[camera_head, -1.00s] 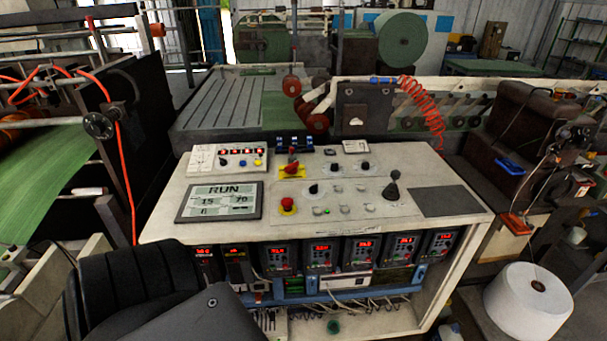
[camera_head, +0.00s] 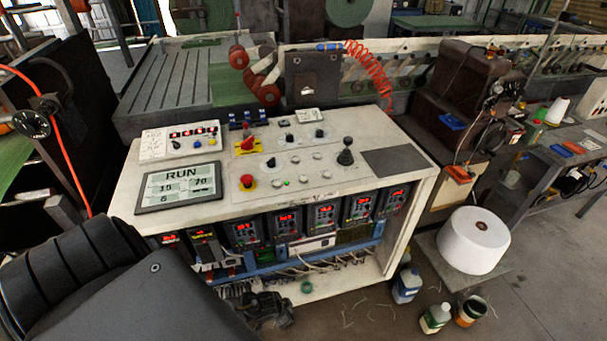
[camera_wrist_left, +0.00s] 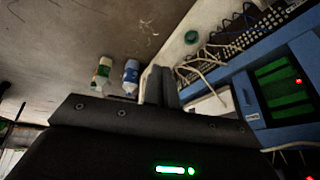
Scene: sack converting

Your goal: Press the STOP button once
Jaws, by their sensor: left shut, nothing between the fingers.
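The sloped console (camera_head: 375,139) stands in front of me. A second red control (camera_head: 248,143) on a yellow plate sits farther back. I cannot read a STOP label on either. My left gripper (camera_head: 262,298) is low in front of the console's open front, below the panel top and apart from both red controls. Its shut, empty fingers (camera_wrist_left: 160,88) show in the left wrist view. My right gripper is not in view.
Drive units with red displays (camera_head: 283,223) and loose wires fill the console front. A joystick (camera_head: 346,152) stands on the panel's right. A white roll (camera_head: 474,240) and bottles (camera_head: 407,285) stand at the right. The air above the panel is clear.

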